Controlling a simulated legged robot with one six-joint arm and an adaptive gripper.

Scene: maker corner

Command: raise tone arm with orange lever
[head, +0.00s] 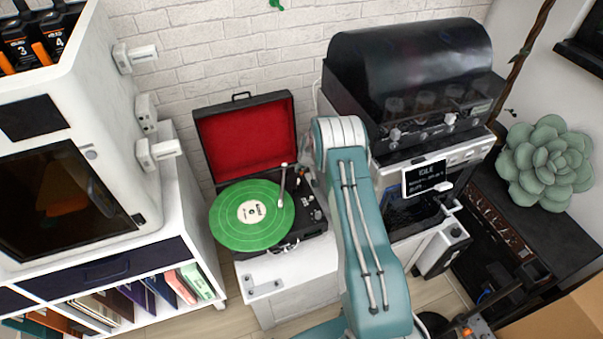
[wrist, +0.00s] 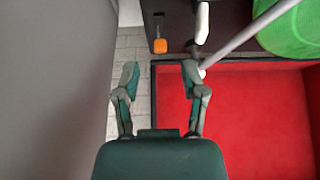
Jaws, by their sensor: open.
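The record player (head: 320,226) stands open on a white cabinet, its red-lined lid (head: 245,135) raised. A green record (head: 252,215) lies on it. The pale tone arm (head: 283,183) reaches over the record's right part; it also shows as a grey-white rod in the wrist view (wrist: 250,32). The orange lever (wrist: 159,46) shows in the wrist view, beyond my gripper (wrist: 161,75) and roughly between its fingertips in the picture. My gripper is open and empty, apart from the lever. In the head view I cannot make out the lever or my gripper.
A black-hooded machine (head: 410,60) with a small screen (head: 424,177) stands right of the player. A white cabinet unit (head: 70,150) is at left, a brick wall (head: 230,50) behind. The red lid lies close to my right finger in the wrist view.

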